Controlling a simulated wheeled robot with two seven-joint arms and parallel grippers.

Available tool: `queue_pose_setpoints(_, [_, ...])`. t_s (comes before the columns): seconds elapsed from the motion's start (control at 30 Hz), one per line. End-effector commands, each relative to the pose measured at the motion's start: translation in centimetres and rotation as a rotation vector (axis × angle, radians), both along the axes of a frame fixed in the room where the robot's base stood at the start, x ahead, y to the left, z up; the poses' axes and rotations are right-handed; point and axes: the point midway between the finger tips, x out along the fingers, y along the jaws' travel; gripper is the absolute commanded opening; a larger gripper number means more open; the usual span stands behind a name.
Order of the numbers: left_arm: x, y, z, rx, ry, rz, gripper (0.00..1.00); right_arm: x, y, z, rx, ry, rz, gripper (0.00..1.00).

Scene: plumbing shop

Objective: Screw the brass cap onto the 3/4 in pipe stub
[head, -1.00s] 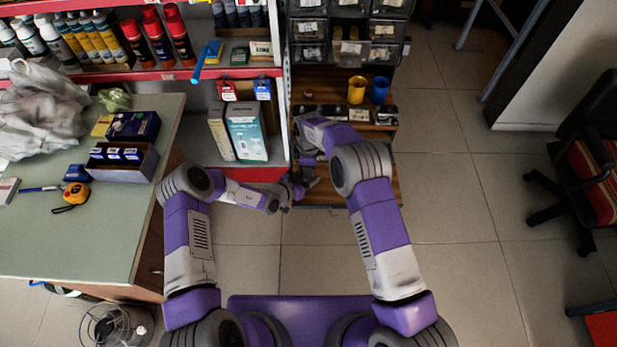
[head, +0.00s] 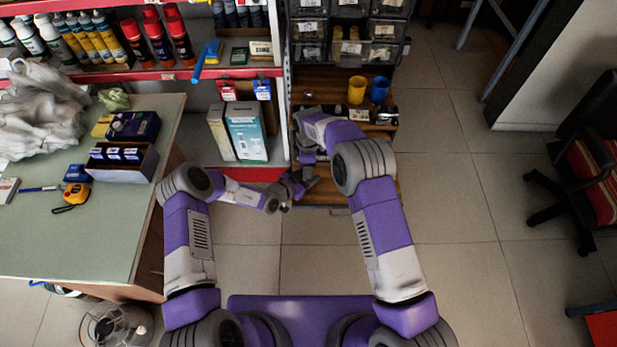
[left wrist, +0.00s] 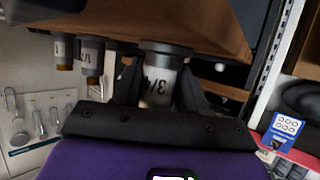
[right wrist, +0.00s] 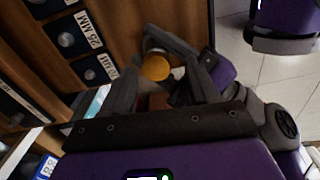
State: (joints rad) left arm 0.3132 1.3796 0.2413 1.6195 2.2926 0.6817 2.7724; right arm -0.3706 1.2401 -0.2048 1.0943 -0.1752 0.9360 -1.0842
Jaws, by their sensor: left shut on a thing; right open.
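The 3/4 pipe stub (left wrist: 160,88), a pale cylinder with a dark flange and a "3/4" label, shows in the left wrist view under a wooden board. My left gripper (head: 298,187) has its dark fingers on both sides of it and is shut on it. The brass cap (right wrist: 157,67) appears to be the round yellow-brass face in the right wrist view. My right gripper (right wrist: 160,82) is open, with its fingers to either side of that face. Whether the cap touches the stub cannot be told.
Labelled drawers (right wrist: 75,42) are close by my right gripper. A yellow cup (head: 356,90) and a blue cup (head: 379,90) stand on the wooden shelf. A green-topped table (head: 110,235) is at left.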

Motion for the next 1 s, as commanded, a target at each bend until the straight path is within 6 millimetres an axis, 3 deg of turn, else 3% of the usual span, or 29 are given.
queue_pose_setpoints(0.03, [-0.1,-0.2,0.0,0.000,0.000,-0.004,0.00,0.1,0.4,1.2,0.009,-0.007,0.001,0.62])
queue_pose_setpoints(0.17, [-0.2,-0.3,0.0,-0.001,0.001,-0.006,0.00,0.2,0.4,2.7,0.008,-0.009,0.002,0.62])
queue_pose_setpoints(0.4, [-0.2,-0.3,0.0,-0.002,0.000,-0.006,0.00,0.2,0.2,2.8,0.005,-0.009,0.000,0.62])
queue_pose_setpoints(0.47, [-0.2,-0.2,0.0,-0.001,0.000,-0.005,0.00,0.2,0.2,2.8,0.004,-0.009,0.000,0.57])
queue_pose_setpoints(0.57, [-0.1,-0.2,0.0,-0.001,0.000,-0.005,0.00,0.1,0.2,2.6,0.005,-0.001,0.018,0.57])
queue_pose_setpoints(0.8, [-0.1,-0.2,0.0,-0.001,0.000,-0.005,0.00,-1.4,0.7,1.9,0.011,0.059,0.243,0.57])
queue_pose_setpoints(1.0, [-0.1,-0.2,0.0,-0.001,0.000,-0.004,0.00,-1.9,1.1,2.6,0.025,0.077,0.518,0.57])
